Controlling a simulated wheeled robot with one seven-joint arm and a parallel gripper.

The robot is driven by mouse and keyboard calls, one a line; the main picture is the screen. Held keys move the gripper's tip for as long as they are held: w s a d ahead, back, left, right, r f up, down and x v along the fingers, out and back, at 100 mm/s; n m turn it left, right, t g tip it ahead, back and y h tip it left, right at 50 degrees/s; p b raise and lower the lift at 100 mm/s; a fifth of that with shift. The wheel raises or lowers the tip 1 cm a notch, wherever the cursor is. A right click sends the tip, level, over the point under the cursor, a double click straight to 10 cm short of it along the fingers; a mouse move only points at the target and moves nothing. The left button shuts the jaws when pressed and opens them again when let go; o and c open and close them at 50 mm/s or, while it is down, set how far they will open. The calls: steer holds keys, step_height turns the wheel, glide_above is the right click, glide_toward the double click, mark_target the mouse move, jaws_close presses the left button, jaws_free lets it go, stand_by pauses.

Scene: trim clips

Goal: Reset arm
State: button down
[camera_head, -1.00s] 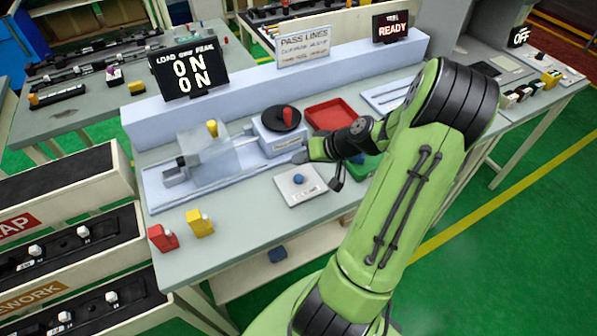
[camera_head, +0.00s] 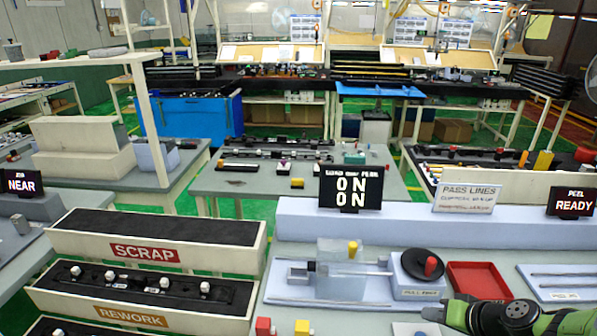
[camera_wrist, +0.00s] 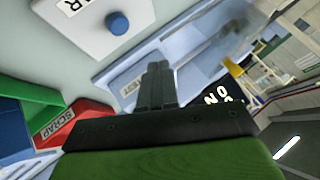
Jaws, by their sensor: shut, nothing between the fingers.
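My gripper (camera_wrist: 158,85) shows in the wrist view with its two dark fingers together and nothing between them. It is over the workbench, above the pale-blue fixture base. In the head view only part of my green arm shows at the lower right edge, with the dark gripper end (camera_head: 433,314) low in the picture, in front of the pull-test fixture (camera_head: 415,272). Its fingertips are too small there to make out clearly.
A red tray (camera_head: 478,282) lies right of the fixture. A clear-shielded fixture (camera_head: 340,272) stands left of it. The pale-blue ledge (camera_head: 395,228) carries signs reading "ON ON" (camera_head: 351,188) and "READY" (camera_head: 572,202). SCRAP (camera_head: 145,253) and REWORK (camera_head: 130,316) bins stand at left. A blue button (camera_wrist: 117,23) lies near my gripper.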

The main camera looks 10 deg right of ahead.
steer(key=s+a+r+n+g+h, duration=0.1)
steer(key=s+a+r+n+g, duration=0.1)
steer(key=a+r, duration=0.5)
steer(key=s+a+r+n+g+h, duration=0.1)
steer(key=a+r+n+g, duration=0.15)
steer(key=a, duration=0.75)
steer(key=s+a+r+t, duration=0.1)
steer(key=s+a+r, duration=0.2)
steer(key=s, duration=0.3)
steer(key=s+a+r+h, duration=0.1)
steer(key=s+a+r, duration=0.1)
steer(key=s, duration=0.3)
steer(key=shift+s+a+r+t, duration=0.35)
steer(key=shift+a+r, duration=0.05)
steer(key=shift+a, duration=0.25)
steer(key=shift+n, duration=0.25)
